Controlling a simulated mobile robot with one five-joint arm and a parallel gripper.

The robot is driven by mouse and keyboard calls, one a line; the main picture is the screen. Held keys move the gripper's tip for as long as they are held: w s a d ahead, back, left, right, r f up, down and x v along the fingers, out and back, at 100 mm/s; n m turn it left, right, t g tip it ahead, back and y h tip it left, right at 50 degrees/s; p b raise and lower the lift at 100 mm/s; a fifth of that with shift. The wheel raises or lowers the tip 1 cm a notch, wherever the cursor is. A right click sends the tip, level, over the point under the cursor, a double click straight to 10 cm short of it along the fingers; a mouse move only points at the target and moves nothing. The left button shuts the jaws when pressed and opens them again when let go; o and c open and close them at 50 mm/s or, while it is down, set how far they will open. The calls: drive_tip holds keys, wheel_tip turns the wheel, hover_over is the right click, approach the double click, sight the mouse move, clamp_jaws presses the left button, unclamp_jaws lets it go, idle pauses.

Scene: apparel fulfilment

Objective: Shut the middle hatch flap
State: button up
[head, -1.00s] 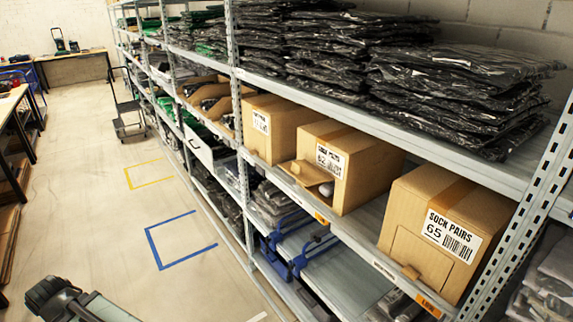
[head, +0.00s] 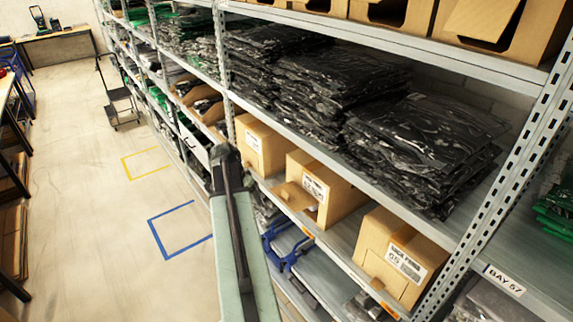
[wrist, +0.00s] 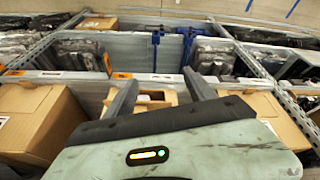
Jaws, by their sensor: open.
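The middle carton (head: 325,190) stands on the shelf between two other cartons. Its hatch flap (head: 291,196) is open, folded down and sticking out at the front over the shelf edge. In the wrist view my gripper (wrist: 159,80) is open and empty, its two dark fingers spread. Part of the middle carton (wrist: 152,97) shows between and behind the fingers; most of it is hidden by the gripper body, and I cannot tell whether they touch. In the head view my arm rises in front of the shelf, left of the flap; my fingers cannot be made out there.
The near carton (head: 400,258) and the far carton (head: 262,146) flank the middle one, with hatches seemingly shut. Black bagged garments (head: 430,150) fill the shelf above. A steel upright (head: 500,170) stands at right.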

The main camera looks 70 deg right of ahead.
sight(285, 192)
drive_tip(key=s+d+r+m+p, duration=0.2)
drive_tip(key=s+d+r+m, duration=0.25)
drive_tip(key=s+d, duration=0.35)
drive_tip(key=shift+n+g, duration=0.4)
drive_tip(key=shift+n, duration=0.15)
drive_tip(key=b+x, duration=0.5)
drive_tip(key=s+a+b+x, duration=0.1)
drive_tip(key=b+x, duration=0.1)
drive_tip(key=shift+s+f+b, duration=0.15)
drive_tip(key=shift+f+b, duration=0.2)
drive_tip(key=shift+r, duration=0.15)
drive_tip(key=shift+c, duration=0.6)
drive_tip(key=shift+h, duration=0.3)
clamp_jaws()
